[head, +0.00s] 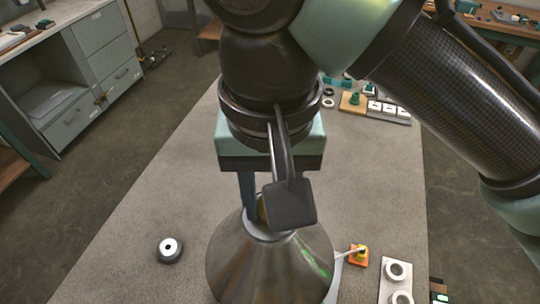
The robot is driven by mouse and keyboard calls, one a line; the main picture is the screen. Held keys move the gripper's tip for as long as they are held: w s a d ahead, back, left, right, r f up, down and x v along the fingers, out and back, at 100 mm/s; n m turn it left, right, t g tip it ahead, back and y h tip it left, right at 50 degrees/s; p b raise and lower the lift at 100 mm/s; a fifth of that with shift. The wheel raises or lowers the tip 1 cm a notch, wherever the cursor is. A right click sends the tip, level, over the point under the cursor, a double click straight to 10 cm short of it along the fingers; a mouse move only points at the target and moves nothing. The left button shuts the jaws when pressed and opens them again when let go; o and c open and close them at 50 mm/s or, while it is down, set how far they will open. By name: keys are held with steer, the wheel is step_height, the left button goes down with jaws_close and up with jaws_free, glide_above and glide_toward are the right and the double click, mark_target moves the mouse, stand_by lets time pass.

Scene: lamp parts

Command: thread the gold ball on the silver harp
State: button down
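A metallic cone-shaped shade (240,265) stands on the grey table, its narrow top under my gripper. A small part of the gold ball (261,212) shows just above the shade's top, beside my gripper (262,208). One blue-grey finger points down close to the ball's left side. The silver harp is not visible; the shade and my wrist cover the area where the ball is.
A black round part with a white top (170,249) stands left of the shade. An orange block (358,255) and a pale plate with white rings (396,283) lie to the right. Small parts (354,101) sit farther back. The table's left middle is clear.

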steer(key=shift+f+m+p, duration=0.2)
steer(key=shift+m+p, duration=0.75)
steer(key=shift+m, duration=0.65)
steer(key=shift+s+a, duration=0.1)
steer(key=shift+r+m+p, duration=0.1)
steer(key=shift+m+p, duration=1.15)
steer(key=shift+m, duration=0.05)
steer(key=shift+a+m+p, duration=0.1)
steer(key=shift+m+p, duration=1.55)
steer(key=shift+m, duration=0.25)
steer(key=shift+m+p, duration=0.35)
steer(key=shift+m, duration=0.05)
